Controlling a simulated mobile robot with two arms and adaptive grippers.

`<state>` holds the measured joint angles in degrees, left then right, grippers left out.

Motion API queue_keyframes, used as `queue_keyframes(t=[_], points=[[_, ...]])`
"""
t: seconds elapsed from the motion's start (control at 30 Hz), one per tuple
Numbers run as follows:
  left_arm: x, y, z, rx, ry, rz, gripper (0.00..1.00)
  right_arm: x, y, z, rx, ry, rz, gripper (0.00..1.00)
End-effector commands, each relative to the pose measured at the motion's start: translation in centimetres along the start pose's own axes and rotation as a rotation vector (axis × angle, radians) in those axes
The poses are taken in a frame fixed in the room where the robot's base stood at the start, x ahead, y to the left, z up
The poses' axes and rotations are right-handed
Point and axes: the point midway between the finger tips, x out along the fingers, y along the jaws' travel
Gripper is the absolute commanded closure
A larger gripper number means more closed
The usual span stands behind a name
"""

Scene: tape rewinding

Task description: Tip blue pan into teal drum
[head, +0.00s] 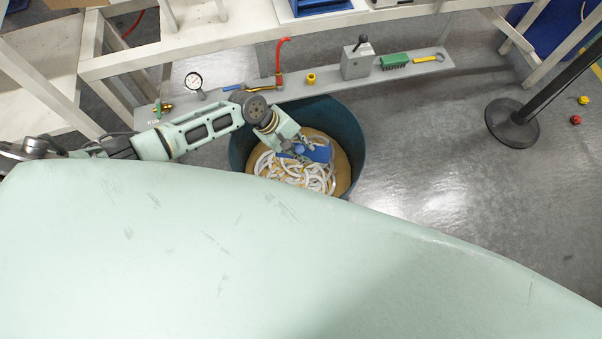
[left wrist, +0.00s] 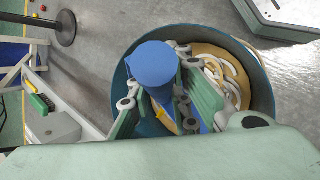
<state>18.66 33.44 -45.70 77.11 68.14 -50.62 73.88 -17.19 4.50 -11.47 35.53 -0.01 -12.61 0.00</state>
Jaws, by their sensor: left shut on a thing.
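The teal drum (head: 335,112) stands on the floor beyond the pale green surface. White rings and curled strips (head: 292,172) lie in it on a brown layer; they also show in the left wrist view (left wrist: 236,82). My left gripper (head: 299,147) is over the drum's opening, shut on the blue pan (head: 321,153). In the left wrist view, the pan's thick round blue handle (left wrist: 152,64) sits between the fingers, and a flat blue part (left wrist: 192,112) shows beyond it. The pan looks tilted; much of it is hidden by the fingers. My right gripper is out of view.
A black post base (head: 512,124) stands at right. The floor between is clear.

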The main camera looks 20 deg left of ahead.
Motion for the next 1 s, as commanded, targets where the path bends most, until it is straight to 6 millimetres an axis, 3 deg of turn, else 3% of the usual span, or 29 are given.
queue_keyframes(t=[0.43,1.0], points=[[-0.8,1.9,-0.8,-0.046,-0.048,-0.054,1.00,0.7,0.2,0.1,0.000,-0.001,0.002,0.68],[-1.0,2.0,-0.9,-0.051,-0.053,-0.060,1.00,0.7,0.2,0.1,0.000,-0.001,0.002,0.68]])
